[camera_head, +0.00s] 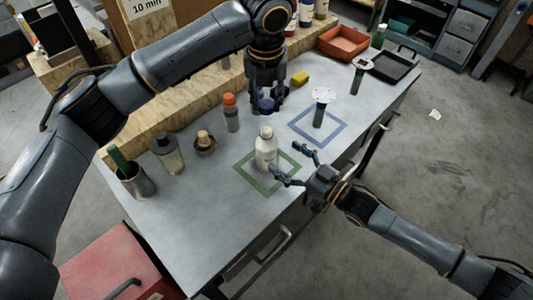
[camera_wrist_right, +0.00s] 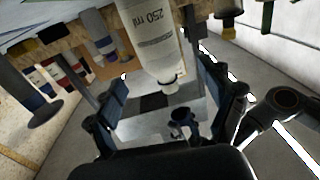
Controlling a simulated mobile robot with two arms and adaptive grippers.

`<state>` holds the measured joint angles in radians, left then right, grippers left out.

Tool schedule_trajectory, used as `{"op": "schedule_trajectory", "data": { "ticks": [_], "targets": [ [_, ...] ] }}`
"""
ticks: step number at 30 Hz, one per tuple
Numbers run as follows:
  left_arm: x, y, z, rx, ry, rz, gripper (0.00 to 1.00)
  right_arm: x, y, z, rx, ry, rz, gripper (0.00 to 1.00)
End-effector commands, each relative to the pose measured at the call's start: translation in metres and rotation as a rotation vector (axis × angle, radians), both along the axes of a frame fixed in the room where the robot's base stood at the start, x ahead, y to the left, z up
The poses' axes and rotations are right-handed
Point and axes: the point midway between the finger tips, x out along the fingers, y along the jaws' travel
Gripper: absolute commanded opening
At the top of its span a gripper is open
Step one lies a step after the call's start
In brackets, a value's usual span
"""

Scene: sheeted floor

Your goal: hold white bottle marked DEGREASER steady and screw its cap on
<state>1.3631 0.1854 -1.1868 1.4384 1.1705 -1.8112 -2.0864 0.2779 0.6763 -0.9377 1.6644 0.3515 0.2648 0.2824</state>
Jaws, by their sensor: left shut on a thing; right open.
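A white bottle (camera_head: 266,158) stands upright inside a green square outline on the table. In the right wrist view the bottle (camera_wrist_right: 152,45) appears inverted, with "250 ml" readable and its narrow neck towards the bottom; the word DEGREASER is not readable. My left gripper (camera_head: 267,103) points down behind and above the bottle, shut on a blue cap (camera_head: 266,106) and apart from the bottle. My right gripper (camera_head: 287,161) is open at the bottle's right, its fingers directed towards it. In the right wrist view its fingers (camera_wrist_right: 170,103) are spread, with the bottle between and beyond them.
An orange-capped bottle (camera_head: 231,115), a brown-topped jar (camera_head: 204,143), a grey bottle (camera_head: 167,155) and a metal cup (camera_head: 134,181) stand left. A blue square (camera_head: 340,138) surrounds a round-topped stand (camera_head: 321,105).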

Motion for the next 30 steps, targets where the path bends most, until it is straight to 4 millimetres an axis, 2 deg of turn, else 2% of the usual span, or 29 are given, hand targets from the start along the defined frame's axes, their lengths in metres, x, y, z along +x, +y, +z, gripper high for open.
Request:
{"op": "schedule_trajectory", "data": {
  "ticks": [3,10,15,24,25,30],
  "targets": [
    [0.0,0.0,0.0,0.0,0.0,0.0,0.21,0.017,0.019,0.002,0.002,-0.003,0.0,0.82],
    [0.0,0.0,0.0,0.0,0.0,0.0,0.21,0.038,0.044,0.001,0.001,-0.001,0.0,0.82],
    [0.0,0.0,0.0,0.0,0.0,0.0,0.21,0.045,0.052,0.0,0.0,0.0,0.0,0.82],
    [0.0,0.0,0.0,0.0,0.0,0.0,0.21,0.046,0.054,0.0,-0.001,0.001,0.0,0.82],
    [0.0,0.0,0.0,0.0,0.0,0.0,0.21,0.046,0.053,0.0,-0.001,0.001,0.0,0.8],
    [0.0,0.0,0.0,0.0,0.0,0.0,0.21,0.046,0.053,0.0,0.0,0.0,0.0,0.45]
  ]
}}
